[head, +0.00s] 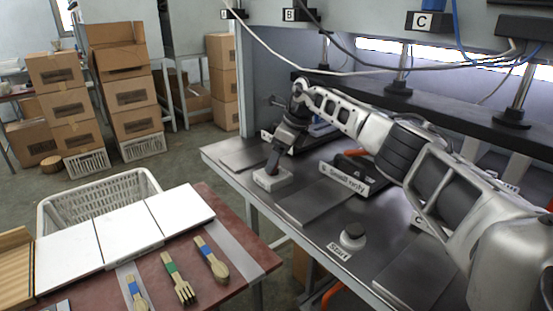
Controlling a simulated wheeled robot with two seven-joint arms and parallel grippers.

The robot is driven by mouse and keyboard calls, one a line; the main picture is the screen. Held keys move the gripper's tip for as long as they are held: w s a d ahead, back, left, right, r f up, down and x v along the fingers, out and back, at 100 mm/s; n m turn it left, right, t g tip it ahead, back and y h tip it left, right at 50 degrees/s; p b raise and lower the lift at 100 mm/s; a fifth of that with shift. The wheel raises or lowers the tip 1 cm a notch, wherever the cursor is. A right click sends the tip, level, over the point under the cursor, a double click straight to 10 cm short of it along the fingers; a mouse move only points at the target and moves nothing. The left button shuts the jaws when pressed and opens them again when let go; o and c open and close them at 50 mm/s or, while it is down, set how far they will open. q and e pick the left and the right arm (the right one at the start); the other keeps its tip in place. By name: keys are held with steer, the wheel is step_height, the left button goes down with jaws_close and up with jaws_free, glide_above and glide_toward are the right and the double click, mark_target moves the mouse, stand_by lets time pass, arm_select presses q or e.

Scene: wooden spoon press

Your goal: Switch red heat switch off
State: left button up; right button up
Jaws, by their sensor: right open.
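My right arm reaches in from the right across the press bench. Its gripper (272,166) points down at a small white box (273,181) near the bench's front edge. The fingertips are at or just above the top of this box; I cannot tell if they touch it. The gripper is small here, and nothing shows held in it. No red switch is clearly visible; the white box may be its housing, with its top hidden behind the fingers. My left gripper is not in view.
Cables hang above. A red table (205,290) with wooden cutlery, white panels (128,234) and a white basket (95,199) is at left.

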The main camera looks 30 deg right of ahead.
steer(key=v, duration=1.1)
steer(key=shift+w, duration=0.15)
